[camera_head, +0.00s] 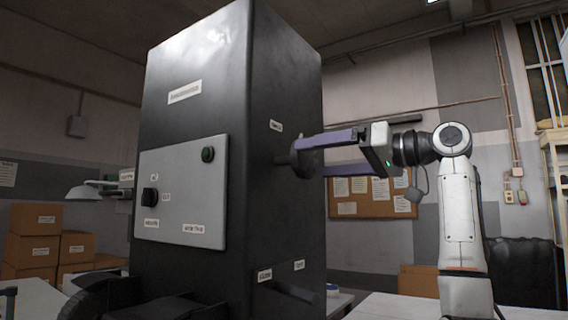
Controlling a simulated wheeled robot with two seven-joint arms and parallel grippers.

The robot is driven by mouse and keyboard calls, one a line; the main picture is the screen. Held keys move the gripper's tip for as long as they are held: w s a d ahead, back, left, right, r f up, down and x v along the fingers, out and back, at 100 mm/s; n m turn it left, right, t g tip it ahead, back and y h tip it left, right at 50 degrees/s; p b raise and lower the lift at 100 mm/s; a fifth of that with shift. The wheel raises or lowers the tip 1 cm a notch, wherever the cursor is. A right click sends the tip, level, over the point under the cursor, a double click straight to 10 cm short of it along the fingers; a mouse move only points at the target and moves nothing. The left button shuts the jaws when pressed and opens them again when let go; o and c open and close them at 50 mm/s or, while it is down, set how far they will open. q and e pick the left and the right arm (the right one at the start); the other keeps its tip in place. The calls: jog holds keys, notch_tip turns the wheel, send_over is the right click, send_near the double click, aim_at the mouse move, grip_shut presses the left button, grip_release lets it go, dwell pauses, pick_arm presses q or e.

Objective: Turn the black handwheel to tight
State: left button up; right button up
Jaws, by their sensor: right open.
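The black handwheel (309,161) is a dark round disc on a short shaft at the right side of the tall black cabinet (285,75). My right gripper (305,157) reaches in from the right with its two purple fingers spread. One finger lies along the wheel's upper edge and the other lower down, partly hidden by the wheel. The wheel is between the fingers; I cannot tell whether they touch it. A small label (276,126) sits above the shaft, too small to read.
The cabinet front has a grey panel (180,222) with a black knob (150,197) and a dark button (208,154). A black bar (297,292) sticks out low on the right side. Cardboard boxes (37,218) stand at the left. A corkboard (345,208) hangs behind my arm.

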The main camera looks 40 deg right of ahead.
aim_at(291, 161)
jog(key=p+x, duration=0.1)
jog(key=x, duration=0.6)
jog(key=shift+a+p, duration=0.1)
jog(key=shift+p, duration=0.3)
jog(key=shift+w+a, duration=0.15)
jog(key=shift+w, duration=0.25)
pick_arm(q)
jog(key=shift+s+r, duration=0.25)
jog(key=shift+r, duration=0.8)
pick_arm(e)
jog(key=c, duration=1.1)
